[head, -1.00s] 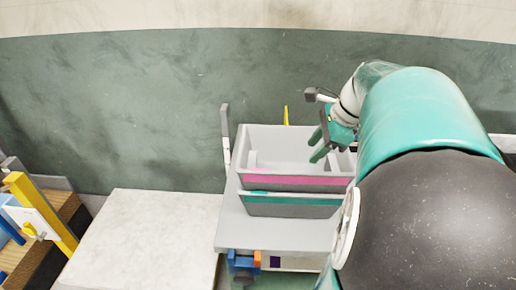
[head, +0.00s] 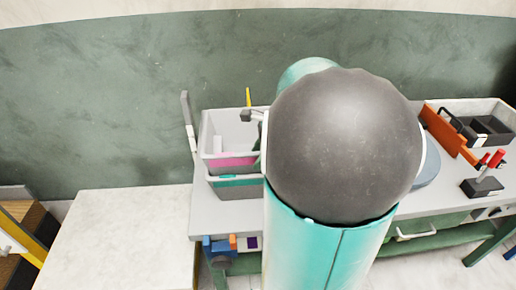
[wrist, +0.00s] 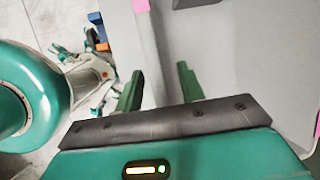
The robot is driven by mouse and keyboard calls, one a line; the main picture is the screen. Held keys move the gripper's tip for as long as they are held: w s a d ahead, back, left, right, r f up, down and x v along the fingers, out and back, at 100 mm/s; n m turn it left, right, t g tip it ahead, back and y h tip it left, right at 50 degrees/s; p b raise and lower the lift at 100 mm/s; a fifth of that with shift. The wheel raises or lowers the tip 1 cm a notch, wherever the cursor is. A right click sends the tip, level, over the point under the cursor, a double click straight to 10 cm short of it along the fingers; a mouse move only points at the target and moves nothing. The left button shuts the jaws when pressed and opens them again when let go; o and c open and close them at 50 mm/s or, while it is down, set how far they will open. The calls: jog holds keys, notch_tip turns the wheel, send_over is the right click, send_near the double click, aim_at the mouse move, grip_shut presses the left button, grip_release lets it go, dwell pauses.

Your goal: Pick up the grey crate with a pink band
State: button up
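The grey crate with a pink band (head: 222,128) sits on top of a grey crate with a teal band (head: 228,190) in the head view. My arm hides its right part. In the wrist view my gripper (wrist: 158,86) is open, its two green fingers apart. A pale grey crate wall (wrist: 152,50) runs between or just beyond the fingers; I cannot tell whether they touch it. A bit of pink band (wrist: 141,6) shows at the top. My fingers are hidden behind my arm in the head view.
The crates stand on a grey workbench (head: 208,215). A white block (head: 120,235) is to the left. On the right are an orange panel (head: 450,132), a dark tray (head: 480,128) and red-handled tools (head: 492,160). A green wall is behind.

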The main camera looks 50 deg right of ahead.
grip_shut()
